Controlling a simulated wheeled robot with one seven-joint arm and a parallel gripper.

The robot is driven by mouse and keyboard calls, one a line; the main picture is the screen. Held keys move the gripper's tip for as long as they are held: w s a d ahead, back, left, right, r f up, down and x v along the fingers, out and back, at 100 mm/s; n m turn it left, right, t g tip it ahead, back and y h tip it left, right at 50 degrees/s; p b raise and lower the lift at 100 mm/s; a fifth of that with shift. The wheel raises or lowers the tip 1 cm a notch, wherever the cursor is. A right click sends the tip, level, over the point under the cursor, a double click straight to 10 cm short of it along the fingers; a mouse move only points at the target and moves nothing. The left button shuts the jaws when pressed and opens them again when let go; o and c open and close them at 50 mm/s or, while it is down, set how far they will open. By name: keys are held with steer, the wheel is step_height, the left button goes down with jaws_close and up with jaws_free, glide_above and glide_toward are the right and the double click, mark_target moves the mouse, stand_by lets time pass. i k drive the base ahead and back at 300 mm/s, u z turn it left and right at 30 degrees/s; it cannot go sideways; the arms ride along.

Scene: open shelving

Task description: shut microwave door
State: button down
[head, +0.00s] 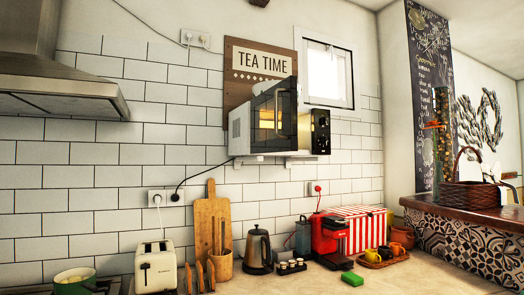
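The microwave (240,131) is a white box mounted on the tiled wall, with a dark control panel and knobs (321,131) at its right. Its dark-framed door (287,115) stands partly open. The door's taller right edge swings out towards me and the hinge appears to be on the left. A warm yellow glow shows through the door window. My gripper is not in view, so its distance from the door cannot be seen.
Below, the counter holds a toaster (156,267), cutting board (212,222), kettle (258,249), red coffee machine (328,234) and striped box (358,226). A range hood (60,85) juts out at upper left. The air in front of the microwave looks clear.

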mark_target(264, 120)
steer(key=u, duration=0.65)
steer(key=i, duration=1)
